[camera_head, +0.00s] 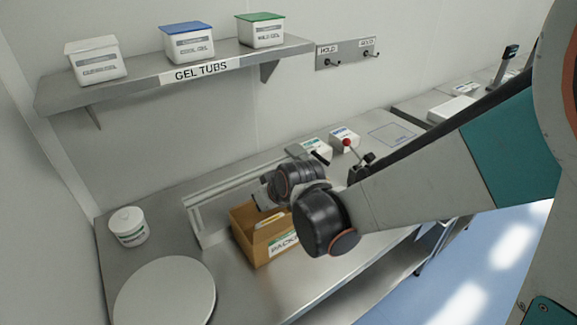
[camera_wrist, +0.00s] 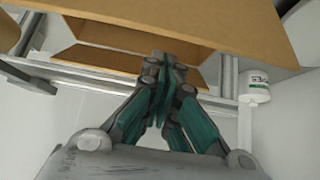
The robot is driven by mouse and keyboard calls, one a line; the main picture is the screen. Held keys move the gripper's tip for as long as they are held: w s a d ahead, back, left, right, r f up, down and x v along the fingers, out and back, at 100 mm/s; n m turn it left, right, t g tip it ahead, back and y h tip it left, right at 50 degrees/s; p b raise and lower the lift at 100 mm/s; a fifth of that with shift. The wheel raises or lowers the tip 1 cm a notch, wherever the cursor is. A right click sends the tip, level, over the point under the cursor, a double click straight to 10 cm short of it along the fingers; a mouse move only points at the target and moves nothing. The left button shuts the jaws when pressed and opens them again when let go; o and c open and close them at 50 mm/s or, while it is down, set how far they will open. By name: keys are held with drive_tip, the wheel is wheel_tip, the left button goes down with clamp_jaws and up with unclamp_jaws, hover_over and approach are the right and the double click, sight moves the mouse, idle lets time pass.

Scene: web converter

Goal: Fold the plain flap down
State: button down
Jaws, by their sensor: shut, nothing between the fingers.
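An open brown cardboard box (camera_head: 244,243) with a white label with dark lettering on its front stands on the steel bench, below my arm. In the wrist view a large plain cardboard panel (camera_wrist: 190,20) spans the top of the picture, and a smaller plain panel (camera_wrist: 100,60) slants behind it. Both look raised or tilted; I cannot tell for sure which one is the plain flap. My gripper (camera_wrist: 163,72) is shut and empty, its fingertips close to the cardboard's edge; contact cannot be told. In the head view my wrist hides the fingertips and part of the box.
A white tub (camera_head: 128,226) and a round white disc (camera_head: 165,295) are left of the box. A metal rail frame (camera_head: 205,228) runs behind it. A shelf (camera_head: 125,84) with three tubs hangs above.

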drive_tip(key=shift+s+r, duration=0.1)
drive_tip(key=shift+s, duration=0.1)
drive_tip(key=shift+s+d+r, duration=0.3)
drive_tip(key=shift+s+d, duration=0.1)
drive_tip(key=shift+s, duration=0.2)
